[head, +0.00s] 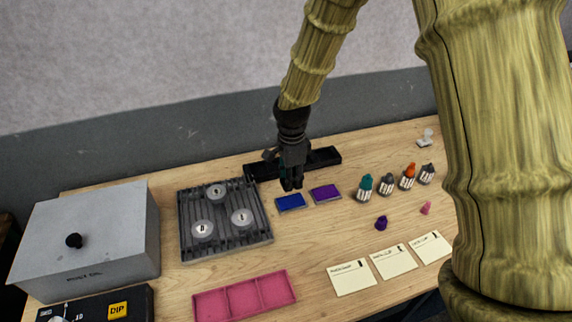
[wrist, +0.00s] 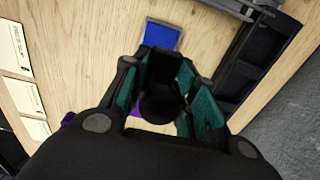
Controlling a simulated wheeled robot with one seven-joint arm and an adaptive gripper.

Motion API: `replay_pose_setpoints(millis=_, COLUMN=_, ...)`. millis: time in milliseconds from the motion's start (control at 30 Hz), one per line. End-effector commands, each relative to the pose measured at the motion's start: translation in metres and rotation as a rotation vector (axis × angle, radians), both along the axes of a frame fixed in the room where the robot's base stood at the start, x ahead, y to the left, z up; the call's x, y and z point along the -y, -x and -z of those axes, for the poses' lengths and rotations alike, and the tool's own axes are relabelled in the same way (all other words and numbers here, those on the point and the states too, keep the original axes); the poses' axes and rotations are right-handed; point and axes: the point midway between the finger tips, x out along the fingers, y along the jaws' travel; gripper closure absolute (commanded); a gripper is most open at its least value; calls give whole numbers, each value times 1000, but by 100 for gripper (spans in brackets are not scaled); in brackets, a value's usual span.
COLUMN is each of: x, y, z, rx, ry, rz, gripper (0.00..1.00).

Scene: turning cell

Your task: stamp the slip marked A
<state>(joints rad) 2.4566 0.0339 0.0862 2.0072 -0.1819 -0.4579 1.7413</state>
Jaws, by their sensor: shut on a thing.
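Three cream slips lie in a row at the front right: a left slip (head: 351,278), a middle slip (head: 393,261) and a right slip (head: 431,247). Their print is too small to read; they also show at the left of the wrist view (wrist: 13,50). A blue ink pad (head: 291,202) and a purple ink pad (head: 326,193) lie side by side mid-table. My gripper (head: 291,184) is over the table just behind the blue pad. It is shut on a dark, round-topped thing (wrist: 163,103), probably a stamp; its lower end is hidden.
A small purple piece (head: 381,223) and a pink piece (head: 425,208) stand behind the slips. Several labelled bottles (head: 365,188) stand at right. A black tray (head: 324,157) lies behind. A slatted grey rack (head: 256,222), pink tray (head: 245,300) and grey box (head: 110,240) are at left.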

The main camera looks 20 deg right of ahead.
Motion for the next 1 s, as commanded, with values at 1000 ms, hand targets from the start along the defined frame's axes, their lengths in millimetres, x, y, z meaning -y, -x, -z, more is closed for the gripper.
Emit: replay_pose_setpoints(millis=1000, x=3, y=-1, z=62, rx=-3, ry=0, rz=4, gripper=87)
